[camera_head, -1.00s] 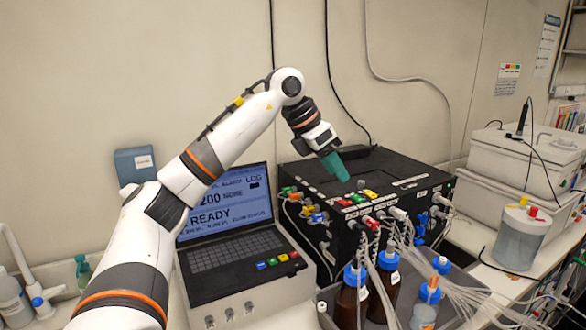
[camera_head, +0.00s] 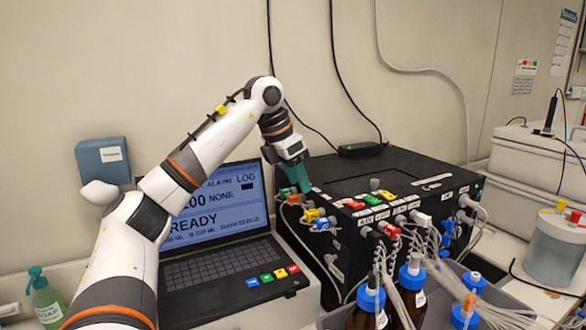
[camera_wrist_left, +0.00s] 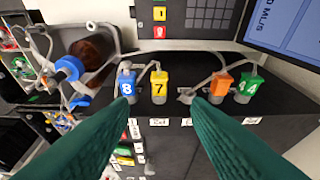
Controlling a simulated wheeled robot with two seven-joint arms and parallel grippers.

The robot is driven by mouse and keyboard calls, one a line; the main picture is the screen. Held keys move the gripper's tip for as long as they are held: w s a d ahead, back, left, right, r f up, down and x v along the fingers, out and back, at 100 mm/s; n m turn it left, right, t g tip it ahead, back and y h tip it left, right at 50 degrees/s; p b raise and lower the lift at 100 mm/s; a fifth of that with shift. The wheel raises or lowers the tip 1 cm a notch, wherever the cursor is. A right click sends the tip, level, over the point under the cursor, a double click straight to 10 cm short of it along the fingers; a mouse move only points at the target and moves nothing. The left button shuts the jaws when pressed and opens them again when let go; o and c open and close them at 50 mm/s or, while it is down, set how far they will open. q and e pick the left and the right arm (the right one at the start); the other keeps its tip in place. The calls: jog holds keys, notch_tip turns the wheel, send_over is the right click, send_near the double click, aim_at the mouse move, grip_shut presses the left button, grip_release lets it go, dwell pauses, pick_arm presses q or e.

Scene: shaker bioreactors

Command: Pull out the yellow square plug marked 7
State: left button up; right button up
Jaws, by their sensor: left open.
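The yellow square plug marked 7 (camera_wrist_left: 159,84) sits upright on the black box, with a grey cable at it. It also shows in the head view (camera_head: 312,215) near the box's left edge. A blue plug marked 8 (camera_wrist_left: 127,86) stands close beside it. An orange plug (camera_wrist_left: 221,86) and a green plug marked 14 (camera_wrist_left: 249,88) stand farther right in the wrist view. My left gripper (camera_wrist_left: 161,108) is open and empty, its teal fingers spread on both sides of the yellow plug's line and apart from it. In the head view the gripper (camera_head: 296,180) is above the plugs' left end.
The black box (camera_head: 400,172) carries several more coloured plugs and cables. A laptop (camera_head: 222,225) stands at its left. Brown bottles with blue caps (camera_head: 369,300) and loose tubes crowd the front right. The box's rear top is mostly clear.

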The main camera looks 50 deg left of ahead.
aim_at(306, 214)
pick_arm(q)
jog(key=x, duration=0.8)
jog(key=shift+f+p, duration=0.1)
jog(key=shift+p, duration=0.3)
jog(key=shift+w+d+f, duration=0.1)
jog(key=shift+w+f, duration=0.1)
jog(key=shift+f, duration=0.1)
pick_arm(e)
jog(key=shift+w+a+r, duration=0.45)
pick_arm(q)
jog(key=shift+c, duration=0.2)
jog(key=c, duration=0.9)
grip_shut()
pick_arm(e)
jog(key=shift+d, duration=0.3)
pick_arm(q)
jog(key=shift+s, duration=0.15)
jog(key=shift+s+a, duration=0.2)
jog(key=shift+s, duration=0.3)
pick_arm(e)
jog(key=shift+f, duration=0.15)
pick_arm(q)
jog(key=shift+s, duration=0.15)
